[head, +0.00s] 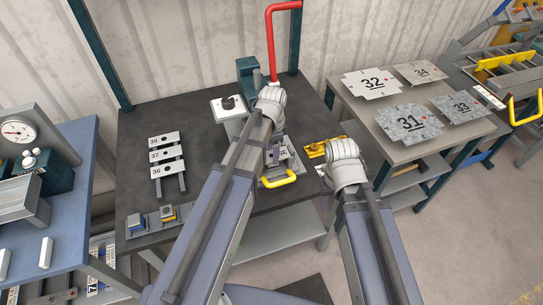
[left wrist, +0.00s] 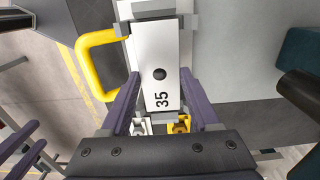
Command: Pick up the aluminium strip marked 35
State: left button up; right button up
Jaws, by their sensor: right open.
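The pale strip marked 35 (left wrist: 160,75) lies lengthwise between the fingers of my left gripper (left wrist: 160,80) in the left wrist view. It has a dark round hole, and its far end lies at a grey metal block. One finger is on each long side, close to the edges; I cannot tell whether they press on it. In the head view my left forearm largely hides this gripper and the strip, by the grey device with a yellow handle (head: 279,180). My right gripper (left wrist: 20,147) shows its two fingers apart and empty at the left wrist view's lower left.
Strips marked 36, 37 and 38 (head: 166,155) lie on a rack on the dark table (head: 205,170). A red bent bar (head: 269,40) rises behind. Marked plates (head: 410,121) lie on the right table. A gauge bench (head: 75,195) stands left. A yellow fixture (head: 315,150) is near my right wrist.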

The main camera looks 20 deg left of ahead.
pick_arm(q)
jog(key=c, duration=0.9)
jog(key=shift+r, duration=0.15)
